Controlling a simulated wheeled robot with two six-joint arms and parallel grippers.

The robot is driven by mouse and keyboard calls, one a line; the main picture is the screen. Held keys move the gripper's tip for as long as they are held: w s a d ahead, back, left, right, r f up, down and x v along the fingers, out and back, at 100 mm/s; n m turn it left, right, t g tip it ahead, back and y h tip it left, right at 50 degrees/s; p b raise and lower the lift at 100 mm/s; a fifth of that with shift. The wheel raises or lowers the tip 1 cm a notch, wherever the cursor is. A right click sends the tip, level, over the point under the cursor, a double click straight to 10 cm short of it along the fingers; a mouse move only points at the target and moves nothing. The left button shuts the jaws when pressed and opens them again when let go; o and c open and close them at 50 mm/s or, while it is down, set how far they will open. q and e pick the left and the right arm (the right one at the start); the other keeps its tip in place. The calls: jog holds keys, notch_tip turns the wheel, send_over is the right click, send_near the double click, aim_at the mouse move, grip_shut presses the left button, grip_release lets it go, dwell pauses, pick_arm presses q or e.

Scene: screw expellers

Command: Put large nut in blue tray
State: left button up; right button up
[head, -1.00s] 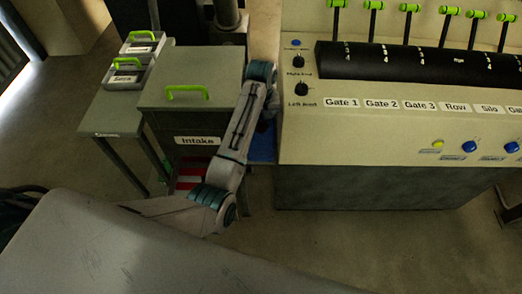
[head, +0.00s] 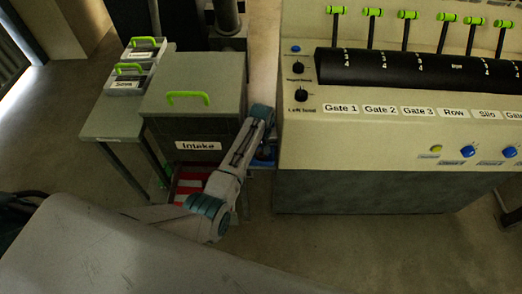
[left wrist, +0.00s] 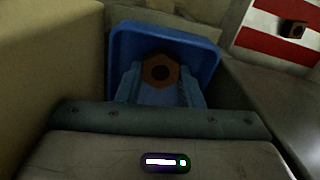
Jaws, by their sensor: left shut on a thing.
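My left gripper (left wrist: 160,82) is shut on a large brown hexagonal nut (left wrist: 160,70) with a dark round hole, held between the fingertips. The blue tray (left wrist: 205,52) lies behind and around the nut in the left wrist view, and the nut shows inside its outline. I cannot tell whether the nut touches the tray floor. In the head view a small bit of the blue tray (head: 262,164) shows beside my left forearm, which hides most of the gripper. My right gripper is not in view.
The grey Intake box (head: 195,115) stands left of my arm, and the beige control panel (head: 340,140) with levers stands right. Floor is clear below the panel.

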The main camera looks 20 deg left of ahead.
aim_at(261, 152)
pick_arm(q)
jog(key=o, duration=0.9)
jog(key=shift+f, duration=0.1)
jog(key=shift+o, duration=0.2)
notch_tip(261, 152, up, 12)
